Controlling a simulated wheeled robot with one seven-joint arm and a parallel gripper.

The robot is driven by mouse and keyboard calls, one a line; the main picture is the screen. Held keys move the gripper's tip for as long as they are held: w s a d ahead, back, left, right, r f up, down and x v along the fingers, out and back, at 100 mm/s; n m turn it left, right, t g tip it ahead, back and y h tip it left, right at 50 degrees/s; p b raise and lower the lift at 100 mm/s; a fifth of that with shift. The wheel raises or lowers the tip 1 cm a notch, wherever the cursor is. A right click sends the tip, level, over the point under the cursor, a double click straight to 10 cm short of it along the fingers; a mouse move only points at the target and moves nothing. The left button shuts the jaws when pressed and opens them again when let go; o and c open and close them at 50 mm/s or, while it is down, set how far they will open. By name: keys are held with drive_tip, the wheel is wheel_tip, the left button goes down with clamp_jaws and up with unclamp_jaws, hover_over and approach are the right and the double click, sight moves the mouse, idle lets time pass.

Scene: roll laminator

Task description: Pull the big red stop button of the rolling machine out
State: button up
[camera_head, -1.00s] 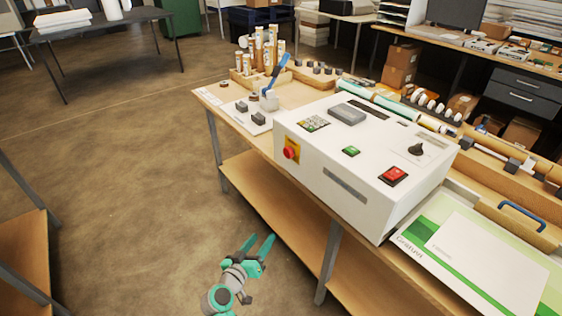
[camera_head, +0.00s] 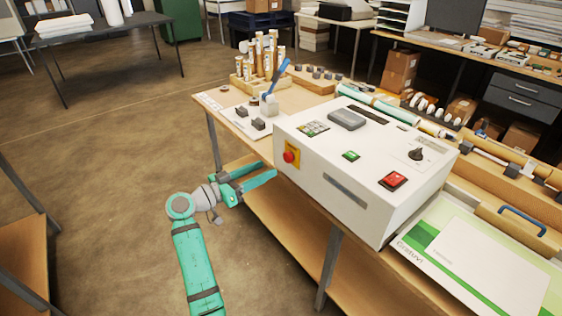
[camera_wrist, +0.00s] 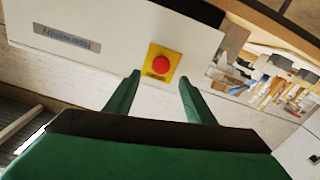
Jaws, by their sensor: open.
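The big red stop button (camera_head: 289,156) sits on a yellow plate (camera_head: 293,148) on the end face of the white rolling machine (camera_head: 352,175). In the wrist view the round red button (camera_wrist: 161,64) shows face-on on its yellow square, above and between my fingertips. My gripper (camera_head: 268,171) is open and empty. In the head view its fingers point right toward the machine, just left of and slightly below the button. The fingertips appear apart from the button; the exact gap is hard to tell.
The machine stands on a wooden workbench (camera_head: 213,108) with a lower shelf (camera_head: 290,225). A blue-handled lever (camera_head: 277,78) and a rack of rolls (camera_head: 262,62) are behind it. A green-and-white sheet (camera_head: 470,262) lies at the right. Floor left of the bench is clear.

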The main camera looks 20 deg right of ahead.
sight(286, 159)
drive_tip(key=x, duration=0.8)
drive_tip(key=shift+w+d+f, duration=0.1)
